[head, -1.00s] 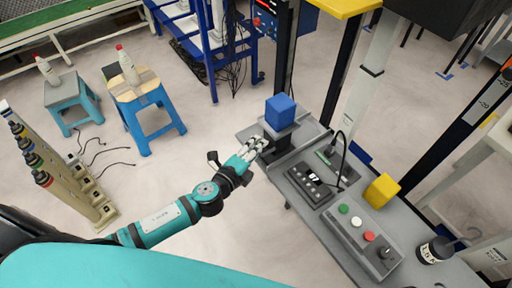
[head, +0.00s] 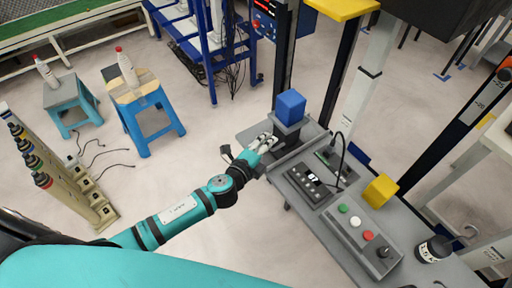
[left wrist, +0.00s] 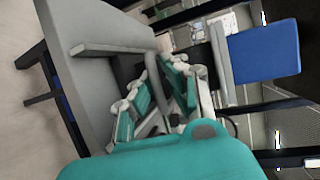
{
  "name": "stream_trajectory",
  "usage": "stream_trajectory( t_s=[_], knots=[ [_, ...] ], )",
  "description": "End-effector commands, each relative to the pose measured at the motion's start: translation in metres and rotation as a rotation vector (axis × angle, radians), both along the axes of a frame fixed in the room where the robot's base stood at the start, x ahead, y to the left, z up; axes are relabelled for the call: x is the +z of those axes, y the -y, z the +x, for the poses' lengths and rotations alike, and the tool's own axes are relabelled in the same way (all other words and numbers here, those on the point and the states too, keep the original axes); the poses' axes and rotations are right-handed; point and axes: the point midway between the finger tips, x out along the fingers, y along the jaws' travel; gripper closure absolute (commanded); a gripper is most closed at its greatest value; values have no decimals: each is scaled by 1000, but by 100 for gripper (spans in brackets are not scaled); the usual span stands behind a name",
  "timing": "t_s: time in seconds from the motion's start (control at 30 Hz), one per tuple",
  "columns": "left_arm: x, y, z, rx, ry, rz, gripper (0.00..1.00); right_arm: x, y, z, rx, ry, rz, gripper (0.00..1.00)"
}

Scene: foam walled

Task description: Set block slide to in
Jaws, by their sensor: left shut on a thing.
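The block slide (head: 287,129) is a grey carriage on the far end of the grey bench, with a blue block (head: 290,107) on top. In the left wrist view the blue block (left wrist: 264,52) is at the right, against the grey carriage plate. My left gripper (head: 267,141) is at the near left side of the slide. In the left wrist view my left gripper (left wrist: 160,88) is shut on a grey bar (left wrist: 154,72) that looks like the slide's handle. The fingers hide part of the bar. My right gripper is not in view.
The bench (head: 410,268) carries a black switch box (head: 310,184), a control box with coloured buttons (head: 361,229), a yellow block (head: 380,190) and a dark jar (head: 433,249). A dark post stands behind the slide. Open floor lies left of the bench.

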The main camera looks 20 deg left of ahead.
Motion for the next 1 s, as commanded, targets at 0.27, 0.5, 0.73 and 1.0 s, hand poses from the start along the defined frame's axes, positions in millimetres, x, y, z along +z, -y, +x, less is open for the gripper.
stream_trajectory(
  t_s=[0.27,0.5,0.73,1.0],
  knots=[
    [-7,50,60,0,-12,-8,100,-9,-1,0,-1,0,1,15],
    [-7,65,77,-2,-16,-5,100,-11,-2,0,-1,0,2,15],
    [-7,64,76,-2,-17,-3,100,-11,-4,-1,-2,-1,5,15],
    [-5,64,78,-1,-12,-2,68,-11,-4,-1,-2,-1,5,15]
  ],
)
